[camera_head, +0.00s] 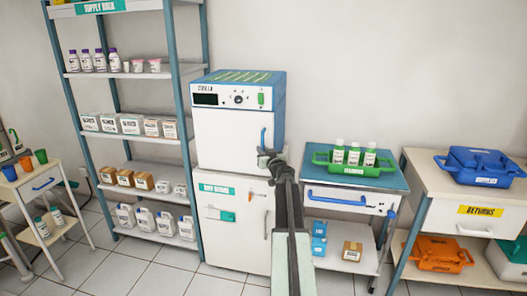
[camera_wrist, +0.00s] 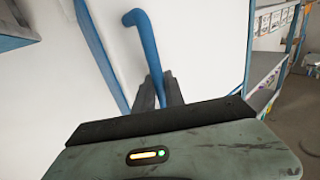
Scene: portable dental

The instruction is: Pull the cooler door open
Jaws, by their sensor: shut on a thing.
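The cooler (camera_head: 237,110) is a white and blue box standing on a white cabinet, with a display and a knob on its upper front. Its white door (camera_head: 226,140) appears closed in the head view. The blue door handle (camera_head: 264,138) is on the door's right side. The handle also shows in the wrist view (camera_wrist: 146,45) as a curved blue bar. My gripper (camera_head: 266,157) is at the handle's lower end. In the wrist view its dark fingers (camera_wrist: 158,90) are shut around the lower part of the handle, which is partly hidden between them.
A supply rack (camera_head: 140,75) stands close on the left. On the right are a cart with a green tray (camera_head: 350,168) of bottles and a table with a blue case (camera_head: 480,162). Tiled floor is open in front.

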